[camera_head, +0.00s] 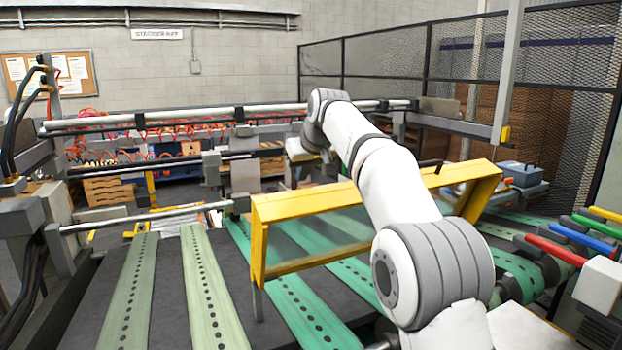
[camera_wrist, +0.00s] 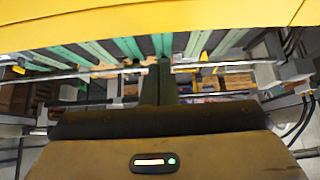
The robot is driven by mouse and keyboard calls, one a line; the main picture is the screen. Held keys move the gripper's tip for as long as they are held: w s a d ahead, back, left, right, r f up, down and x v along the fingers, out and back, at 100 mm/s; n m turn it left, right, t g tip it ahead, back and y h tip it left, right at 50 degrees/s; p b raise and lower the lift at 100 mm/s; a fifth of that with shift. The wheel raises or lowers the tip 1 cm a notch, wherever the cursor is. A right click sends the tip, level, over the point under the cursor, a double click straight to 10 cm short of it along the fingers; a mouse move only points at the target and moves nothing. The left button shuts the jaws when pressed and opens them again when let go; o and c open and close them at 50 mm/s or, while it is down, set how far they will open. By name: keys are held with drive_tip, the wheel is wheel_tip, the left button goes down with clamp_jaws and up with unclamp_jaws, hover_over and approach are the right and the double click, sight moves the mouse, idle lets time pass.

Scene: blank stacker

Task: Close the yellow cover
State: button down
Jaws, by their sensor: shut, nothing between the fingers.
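The yellow cover (camera_head: 375,205) is a yellow frame with a clear panel. It stands tilted above the green perforated belts, with its lower edge clear of them. A black handle (camera_head: 430,164) shows on its upper bar. My arm reaches across in front of it and hides part of its middle. My wrist is on the far side of the cover, and the fingers are hidden in the head view. In the wrist view my gripper (camera_wrist: 158,82) is shut and empty. The cover's yellow edge (camera_wrist: 150,26) spans the top there; I cannot tell whether the fingers touch it.
Green belts (camera_head: 210,290) run below the cover. Metal rails (camera_head: 140,218) cross the machine at the left and back. A mesh fence (camera_head: 460,60) closes off the back right.

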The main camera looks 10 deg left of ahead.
sight(309, 190)
drive_tip(key=s+d, duration=0.1)
drive_tip(key=s, duration=0.1)
drive_tip(key=shift+s+d+f, duration=0.1)
drive_tip(key=shift+s+d, duration=0.25)
drive_tip(key=shift+d, duration=0.05)
drive_tip(key=shift+d+f, duration=0.1)
drive_tip(key=shift+f, duration=0.1)
drive_tip(key=shift+s, duration=0.15)
drive_tip(key=shift+s+b, duration=0.1)
drive_tip(key=shift+b, duration=0.2)
